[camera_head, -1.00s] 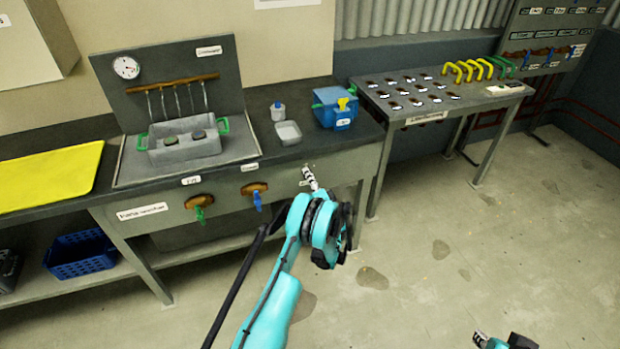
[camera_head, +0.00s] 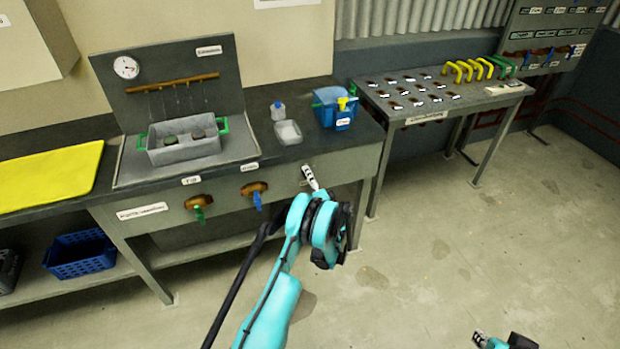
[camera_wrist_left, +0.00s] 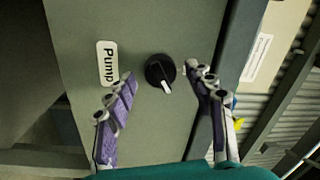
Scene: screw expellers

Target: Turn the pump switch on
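The pump switch (camera_wrist_left: 160,72) is a black round knob with a white pointer on a grey panel, seen in the left wrist view. Its pointer aims down and slightly right in that view. A white label reading "Pump" (camera_wrist_left: 108,63) is beside it. My left gripper (camera_wrist_left: 164,88) is open, with one finger on each side of the knob; contact cannot be told. In the head view my left gripper (camera_head: 310,178) is at the bench front's right end and the knob is not clearly visible. My right gripper (camera_head: 479,338) is at the bottom edge, mostly cut off.
On the bench are a grey basket (camera_head: 184,150) with green handles, a clear dish (camera_head: 288,132) and a blue container (camera_head: 336,116). Green (camera_head: 199,213) and blue (camera_head: 257,200) valve handles are left of my left gripper. The floor on the right is clear.

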